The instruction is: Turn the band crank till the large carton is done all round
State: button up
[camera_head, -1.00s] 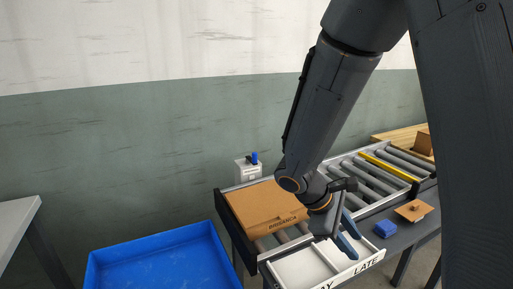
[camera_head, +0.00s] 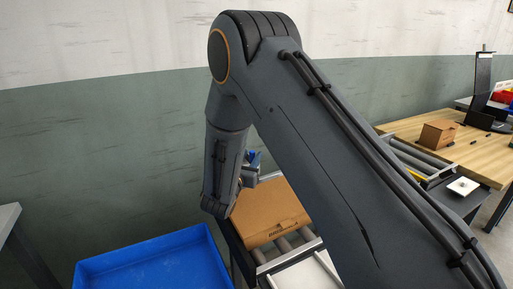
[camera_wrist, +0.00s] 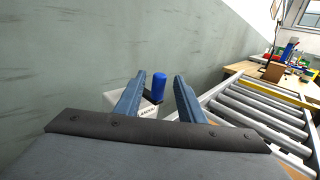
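The large carton (camera_head: 268,212) is a flat brown box with dark lettering on its front, lying on the rollers in the head view; I see no band on its visible faces. The crank's blue handle (camera_wrist: 158,88) stands upright above a white labelled box (camera_wrist: 149,110) in the wrist view. My gripper (camera_wrist: 159,77) is open, with one blue-grey finger to each side of the handle in that view. Whether the fingers touch it or stop short of it I cannot tell. In the head view my arm hides most of the gripper and the white box; the blue handle (camera_head: 252,154) shows just behind.
A blue bin (camera_head: 150,262) stands at the lower left. The roller conveyor (camera_wrist: 255,112) runs to the right towards a wooden table (camera_head: 470,150) with a small brown box (camera_head: 438,134). The green-grey wall is close behind the crank. My arm covers the middle of the bench.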

jog(key=p+x, duration=0.1)
jog(key=x, duration=0.5)
jog(key=shift+w, duration=0.1)
grip_shut()
